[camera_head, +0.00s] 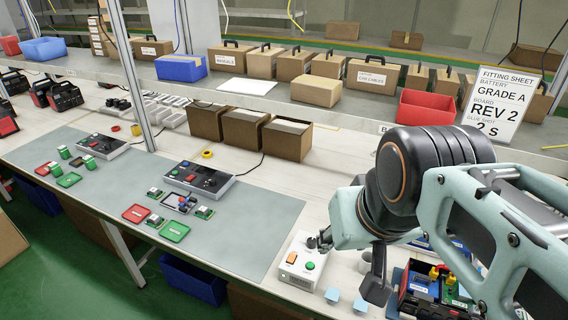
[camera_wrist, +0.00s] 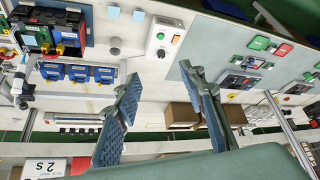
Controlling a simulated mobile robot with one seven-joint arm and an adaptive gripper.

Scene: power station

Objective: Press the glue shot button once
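A white control box (camera_head: 300,262) stands on the bench below and left of my gripper in the head view. It has a green round button (camera_head: 310,265), an orange switch (camera_head: 292,258) and a dark knob, partly beside my gripper's finger. In the wrist view the box (camera_wrist: 152,45) shows its green button (camera_wrist: 176,39), orange switch (camera_wrist: 160,35) and black knob (camera_wrist: 161,53). No label naming the button is readable. My gripper (camera_head: 350,258) is open and empty; its two fingers (camera_wrist: 160,72) are spread apart in the wrist view, and the box appears beyond their tips, apparently untouched.
A sign (camera_head: 499,103) reads "REV 2" and "2 s". Light-blue squares (camera_head: 332,295) lie right of the box. A dark unit with coloured terminals (camera_head: 425,283) stands near my arm. A grey-green mat (camera_head: 245,222) with boards lies left. Open cardboard boxes (camera_head: 287,139) stand behind.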

